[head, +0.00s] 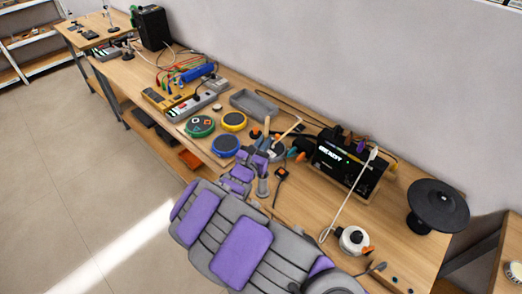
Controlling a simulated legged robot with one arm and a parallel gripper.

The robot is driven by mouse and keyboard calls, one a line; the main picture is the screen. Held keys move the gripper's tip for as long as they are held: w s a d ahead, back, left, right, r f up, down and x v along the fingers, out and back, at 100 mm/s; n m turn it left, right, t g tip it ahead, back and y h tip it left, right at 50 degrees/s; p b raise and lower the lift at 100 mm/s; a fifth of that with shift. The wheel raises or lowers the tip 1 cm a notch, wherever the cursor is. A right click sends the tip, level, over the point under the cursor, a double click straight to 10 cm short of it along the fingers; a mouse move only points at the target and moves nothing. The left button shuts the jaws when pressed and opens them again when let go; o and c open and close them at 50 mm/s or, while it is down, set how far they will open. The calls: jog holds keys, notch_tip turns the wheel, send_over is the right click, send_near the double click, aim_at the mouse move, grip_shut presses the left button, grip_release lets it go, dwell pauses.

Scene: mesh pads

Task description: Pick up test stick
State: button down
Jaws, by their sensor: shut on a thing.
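A pale wooden test stick (267,126) stands nearly upright at the far end of my arm in the head view. My gripper (264,147) is at its lower part and is shut on it. The gripper hides the stick's lower end. A second pale stick (290,127) slants up to the right just beside it. The gripper is over the wooden workbench (305,205), next to a blue round pad (225,145).
A green pad (200,125) and a yellow pad (233,121) lie left of the gripper. A grey tray (254,103) is behind. A black module with a lit screen (338,160) stands right, with a white cable in front. A black disc (438,205) stands far right.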

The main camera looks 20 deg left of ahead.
notch_tip(320, 180, up, 11)
jog(key=p, duration=0.1)
jog(key=shift+f, duration=0.2)
dwell(0.4)
notch_tip(320, 180, up, 14)
jog(key=p, duration=1)
